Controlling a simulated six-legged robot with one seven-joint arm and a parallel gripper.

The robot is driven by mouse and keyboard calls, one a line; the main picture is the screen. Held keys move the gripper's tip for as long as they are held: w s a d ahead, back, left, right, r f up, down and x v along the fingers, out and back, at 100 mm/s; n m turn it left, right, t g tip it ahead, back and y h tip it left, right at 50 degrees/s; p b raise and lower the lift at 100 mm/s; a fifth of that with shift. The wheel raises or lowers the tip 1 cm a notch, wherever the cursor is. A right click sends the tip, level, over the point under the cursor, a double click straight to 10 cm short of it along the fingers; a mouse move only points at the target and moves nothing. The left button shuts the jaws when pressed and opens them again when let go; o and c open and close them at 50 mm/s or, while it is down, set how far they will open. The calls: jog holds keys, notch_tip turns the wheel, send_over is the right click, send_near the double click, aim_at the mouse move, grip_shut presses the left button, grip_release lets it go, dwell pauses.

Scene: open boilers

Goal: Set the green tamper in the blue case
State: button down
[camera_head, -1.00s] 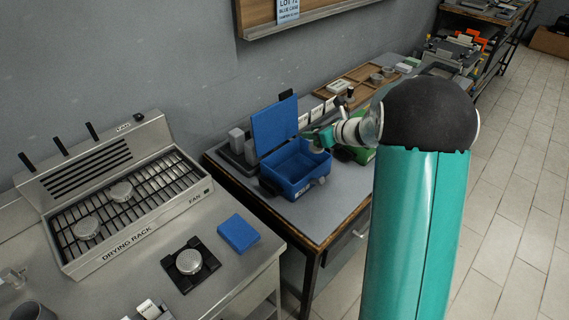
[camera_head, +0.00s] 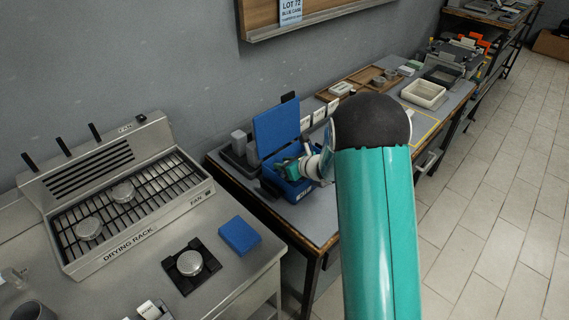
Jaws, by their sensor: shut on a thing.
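The blue case (camera_head: 276,128) stands open on the far bench, its lid raised against the back. Its open box lies below the lid, and my arm covers the right part of it. My gripper (camera_head: 287,168) is over the box opening, low and close to its rim. It is shut on a small green thing, taken as the green tamper; its shape is mostly hidden by the gripper. I cannot tell whether it touches the case floor.
Grey blocks (camera_head: 239,144) stand left of the case. A wooden tray (camera_head: 345,88) and a white bin (camera_head: 424,93) are farther along the bench. The drying rack (camera_head: 130,200), a black stand with a silver disc (camera_head: 189,263) and a blue block (camera_head: 239,235) are on the near bench.

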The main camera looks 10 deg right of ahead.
jog(key=shift+r, duration=0.1)
jog(key=shift+f, duration=0.6)
jog(key=c, duration=1.1)
grip_release()
jog(key=shift+s+f, duration=0.1)
jog(key=shift+f, duration=0.05)
